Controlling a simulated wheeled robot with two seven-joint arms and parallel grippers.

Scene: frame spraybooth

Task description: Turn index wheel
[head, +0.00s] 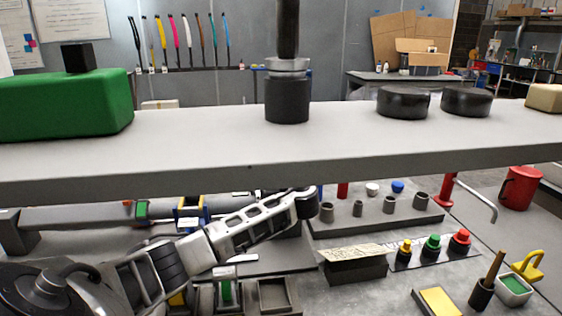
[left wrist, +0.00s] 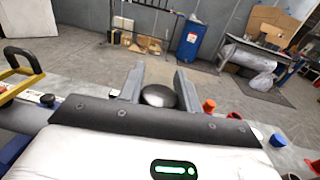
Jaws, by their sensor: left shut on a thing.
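In the left wrist view my left gripper (left wrist: 159,80) has its two grey fingers on either side of a round, dark, shiny knob (left wrist: 158,96), and it is shut on it. I cannot tell whether this knob belongs to the index wheel, and no wheel is clearly recognisable. In the head view my left arm reaches from the lower left up to the grey shelf's front edge, and its gripper is hidden there. My right gripper is in neither view.
A grey shelf (head: 400,160) crosses the head view above my arm. It carries a green block (head: 65,105), a dark cylinder (head: 287,100) and black discs (head: 403,102). Below are a rack of grey cups (head: 390,204), coloured buttons (head: 432,243) and a red mug (head: 519,187).

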